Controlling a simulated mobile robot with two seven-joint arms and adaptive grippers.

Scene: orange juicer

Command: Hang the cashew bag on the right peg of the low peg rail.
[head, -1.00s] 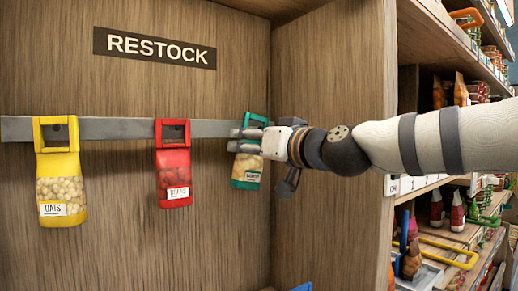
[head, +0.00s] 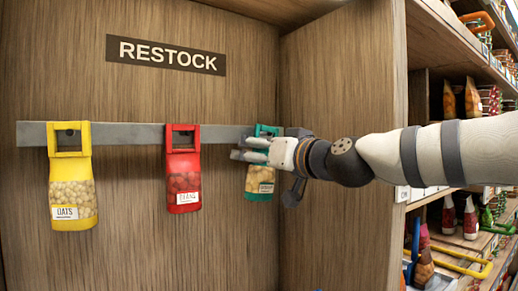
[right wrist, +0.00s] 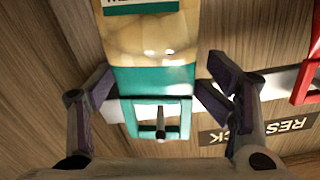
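The green-framed bag of pale nuts, taken as the cashew bag (head: 260,180), hangs upright at the right end of the grey rail (head: 120,135); its label is too small to read. In the right wrist view, a peg (right wrist: 160,122) pokes through the opening of the bag's green handle (right wrist: 138,115). My right gripper (head: 250,150) is at the bag's upper part. Its fingers also show in the right wrist view (right wrist: 155,85), spread on either side of the bag with small gaps. The bag partly hides behind the fingers in the head view. My left gripper is not in view.
A yellow oats bag (head: 72,190) hangs at the rail's left, and a red bag (head: 183,180) near its middle. A RESTOCK sign (head: 167,54) is above. A wooden side wall (head: 340,80) stands close beside my right arm, with stocked shelves beyond.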

